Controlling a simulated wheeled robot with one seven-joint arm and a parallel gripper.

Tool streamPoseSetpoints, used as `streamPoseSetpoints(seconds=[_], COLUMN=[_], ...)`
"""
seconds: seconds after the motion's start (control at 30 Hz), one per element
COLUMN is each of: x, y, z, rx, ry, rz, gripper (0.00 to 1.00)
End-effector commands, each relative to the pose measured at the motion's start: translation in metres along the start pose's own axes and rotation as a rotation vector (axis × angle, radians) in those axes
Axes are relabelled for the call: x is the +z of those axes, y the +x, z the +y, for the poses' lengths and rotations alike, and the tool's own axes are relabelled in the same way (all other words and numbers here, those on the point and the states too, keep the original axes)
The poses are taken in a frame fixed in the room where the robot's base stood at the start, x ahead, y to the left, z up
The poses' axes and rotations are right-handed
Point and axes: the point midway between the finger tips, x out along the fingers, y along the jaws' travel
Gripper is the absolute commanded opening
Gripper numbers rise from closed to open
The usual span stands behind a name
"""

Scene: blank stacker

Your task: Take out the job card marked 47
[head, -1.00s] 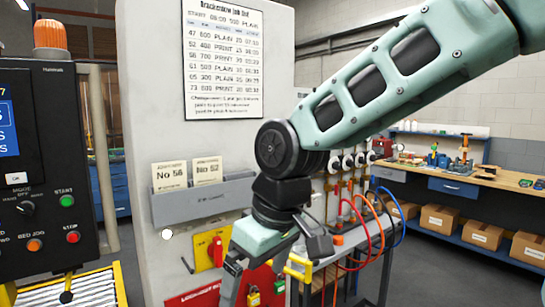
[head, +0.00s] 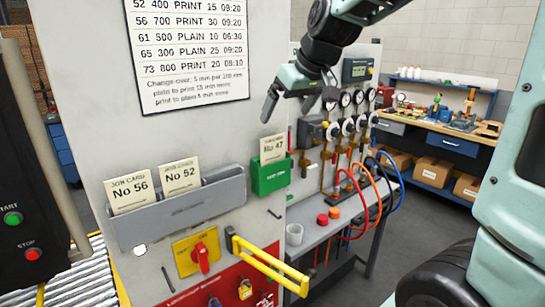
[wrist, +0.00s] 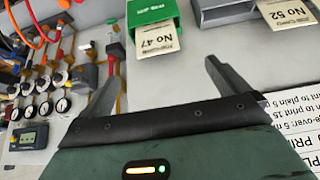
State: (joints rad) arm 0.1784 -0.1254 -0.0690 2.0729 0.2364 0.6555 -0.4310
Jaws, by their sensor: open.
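The job card marked 47 (head: 273,148) stands upright in a small green holder (head: 270,180) on the pale panel, its upper part showing above the rim. My gripper (head: 289,108) is open and empty, above the card and apart from it. In the wrist view, which shows things upside down, the card (wrist: 157,40) and green holder (wrist: 152,13) lie beyond the gap between my open fingers (wrist: 161,70). Cards No 56 (head: 130,192) and No 52 (head: 181,175) stand in a grey rack (head: 185,208) to the left of the green holder.
A yellow bar handle (head: 268,264) sticks out below the holder. Gauges, pipes and hoses (head: 345,125) are close on the right. A printed job list (head: 190,50) hangs on the panel above the rack.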

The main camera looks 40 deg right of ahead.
Motion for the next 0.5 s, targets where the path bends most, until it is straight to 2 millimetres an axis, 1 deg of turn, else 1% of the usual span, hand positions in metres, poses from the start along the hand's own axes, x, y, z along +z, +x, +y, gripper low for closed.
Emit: streamPoseSetpoints(seconds=[0.1,0.2,0.3,0.5], x=[-0.001,0.0,0.0,0.0], y=[0.023,0.04,0.051,0.063], z=[0.0,0.0,0.0,0.002], rx=[-0.002,-0.001,-0.001,0.0], ry=[0.0,0.0,0.0,0.001], rz=[-0.007,-0.005,-0.004,-0.003], gripper=[1.0,1.0,1.0,1.0])
